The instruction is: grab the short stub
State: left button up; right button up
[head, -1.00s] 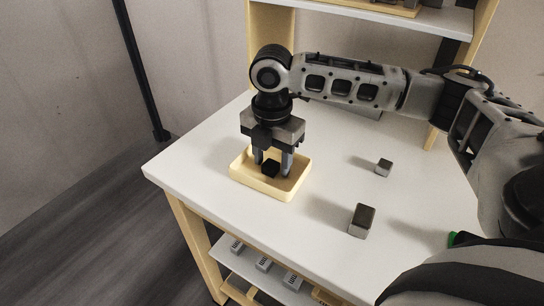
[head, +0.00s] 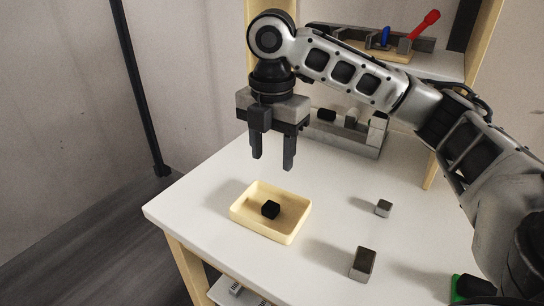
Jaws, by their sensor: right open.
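My right gripper (head: 272,163) is open and empty, pointing down above the far side of a cream tray (head: 242,227). A small black cube (head: 270,209) lies inside the tray, apart from the fingers. A small grey block (head: 384,208) with a lighter side sits on the white table to the right of the tray. A taller dark grey block (head: 363,263) stands nearer the front. I cannot tell for certain which piece is the short stub. My left gripper is not in view.
A grey holder (head: 345,137) with dark and light pieces stands at the back of the table (head: 325,202), partly behind my right arm. The shelf above carries a red-handled tool (head: 424,25) and a blue item (head: 386,38). The table between tray and blocks is clear.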

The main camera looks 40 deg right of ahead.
aim_at(363, 261)
jog(key=k, duration=1.5)
